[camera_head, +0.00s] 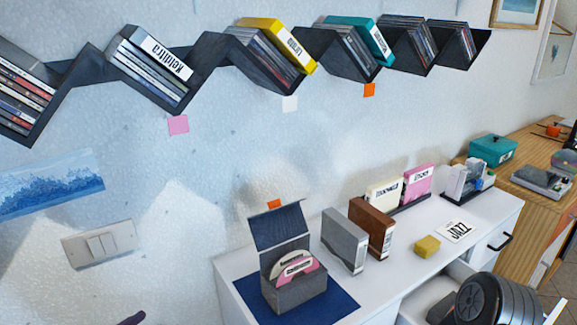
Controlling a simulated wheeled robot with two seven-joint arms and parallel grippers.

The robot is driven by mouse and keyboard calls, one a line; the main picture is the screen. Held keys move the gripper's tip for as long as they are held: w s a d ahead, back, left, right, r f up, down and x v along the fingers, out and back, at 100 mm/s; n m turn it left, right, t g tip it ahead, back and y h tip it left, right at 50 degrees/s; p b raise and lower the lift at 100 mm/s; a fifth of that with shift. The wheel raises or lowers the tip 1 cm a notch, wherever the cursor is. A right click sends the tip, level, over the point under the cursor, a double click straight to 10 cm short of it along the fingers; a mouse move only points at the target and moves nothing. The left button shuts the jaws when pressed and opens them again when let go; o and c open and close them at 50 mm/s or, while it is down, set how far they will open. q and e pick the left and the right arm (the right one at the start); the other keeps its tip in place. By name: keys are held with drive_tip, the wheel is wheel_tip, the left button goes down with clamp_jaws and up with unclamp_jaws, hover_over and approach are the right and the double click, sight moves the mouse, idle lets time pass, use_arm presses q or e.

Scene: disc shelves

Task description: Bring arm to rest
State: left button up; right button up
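Neither gripper can be made out in the head view. A large rounded black and grey part, likely a link of my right arm, fills the lower right corner in front of the white cabinet. A small dark purple piece shows at the bottom left edge, too little to tell what it is. Nothing is seen held.
A zigzag wall shelf (208,52) holds discs. The white cabinet (405,232) bears an open grey box (298,291) on a blue mat (343,308), a grey case (343,240), a brown case (371,227) and a yellow block (427,246). A drawer (425,297) stands open.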

use_arm(q)
drive_tip(key=s+d+f+n+g+y, duration=0.1)
drive_tip(key=s+d+f+n+g, duration=0.15)
drive_tip(key=f, duration=0.45)
drive_tip(key=s+d+f+n+g+y, duration=0.2)
drive_tip(key=d+f+n+g, duration=0.1)
drive_tip(key=f, duration=0.4)
drive_tip(key=s+d+f+g, duration=0.3)
drive_tip(key=s+d+f, duration=0.1)
drive_tip(key=s+d, duration=0.5)
drive_tip(key=s+d+f+g+h+p, duration=0.1)
drive_tip(key=s+d+f+g, duration=0.3)
drive_tip(key=s+d, duration=0.5)
drive_tip(key=shift+s+d+f, duration=0.25)
drive_tip(key=shift+s+d, duration=0.05)
drive_tip(key=shift+d, duration=0.15)
drive_tip(key=shift+r+p, duration=0.1)
drive_tip(key=shift+p, duration=0.2)
